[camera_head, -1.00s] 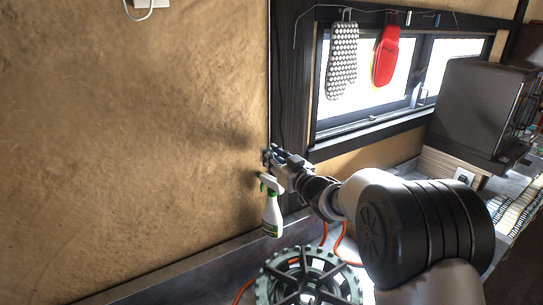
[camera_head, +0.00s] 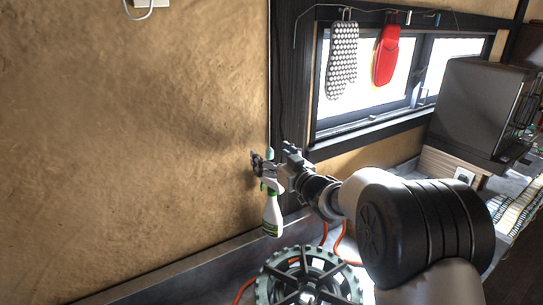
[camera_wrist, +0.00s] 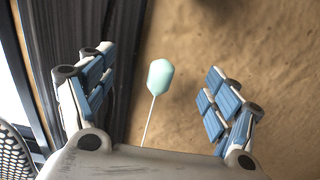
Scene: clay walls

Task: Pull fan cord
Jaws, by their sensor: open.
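The fan cord's pull knob (camera_wrist: 160,77), a pale teal faceted piece, hangs in the wrist view on a thin white cord (camera_wrist: 149,122). In the head view, the small teal knob (camera_head: 269,153) shows at the gripper's fingers, in front of the clay wall. My gripper (camera_head: 274,160) is open, with its blue-padded fingers spread wide. In the wrist view, the knob appears between the two fingers of my gripper (camera_wrist: 158,82), with space on both sides. I cannot tell its exact depth relative to the fingertips.
A dark timber post (camera_head: 291,95) and window are close to the right. A burner-like round grate (camera_head: 305,283) is below. An oven mitt (camera_head: 343,60) and red mitt (camera_head: 386,56) hang above right.

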